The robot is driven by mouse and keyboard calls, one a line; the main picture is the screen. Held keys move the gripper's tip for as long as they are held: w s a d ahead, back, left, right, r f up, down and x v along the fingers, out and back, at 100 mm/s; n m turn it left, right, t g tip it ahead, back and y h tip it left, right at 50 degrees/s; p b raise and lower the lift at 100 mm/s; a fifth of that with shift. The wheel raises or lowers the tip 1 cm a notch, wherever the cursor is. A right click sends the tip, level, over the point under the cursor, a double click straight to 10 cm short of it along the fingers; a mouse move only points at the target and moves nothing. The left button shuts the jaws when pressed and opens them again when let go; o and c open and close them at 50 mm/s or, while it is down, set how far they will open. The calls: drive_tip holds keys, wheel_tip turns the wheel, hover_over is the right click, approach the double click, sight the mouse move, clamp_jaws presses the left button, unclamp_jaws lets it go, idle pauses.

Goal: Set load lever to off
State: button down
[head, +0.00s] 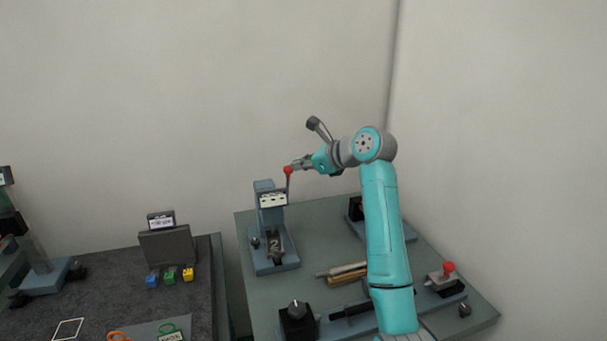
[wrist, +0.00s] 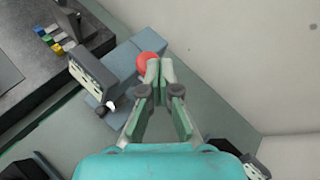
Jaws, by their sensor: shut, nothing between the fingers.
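The load lever shows as a red ball knob (head: 288,170) on a thin stem at the top right of a grey-blue fixture (head: 265,222). The stem stands nearly upright in the head view. My gripper (head: 294,167) is shut and comes from the right, with its tips at the knob. In the wrist view the red knob (wrist: 150,65) lies just left of and partly behind the fingertips (wrist: 160,66). Nothing is held between the fingers. I cannot tell whether they touch the knob. A white label plate (head: 272,199) sits on the fixture below the knob; its text is unreadable.
The fixture stands at the back left of a green-grey table (head: 330,235). Wooden and metal rods (head: 345,272), a black knob block (head: 297,318) and a red-knobbed device (head: 447,270) share that table. A dark table (head: 190,310) with coloured blocks (head: 170,275) is to the left.

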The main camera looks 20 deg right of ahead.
drive_tip(key=shift+w+r, duration=0.25)
drive_tip(key=shift+w, duration=0.9)
drive_tip(key=shift+r, duration=0.2)
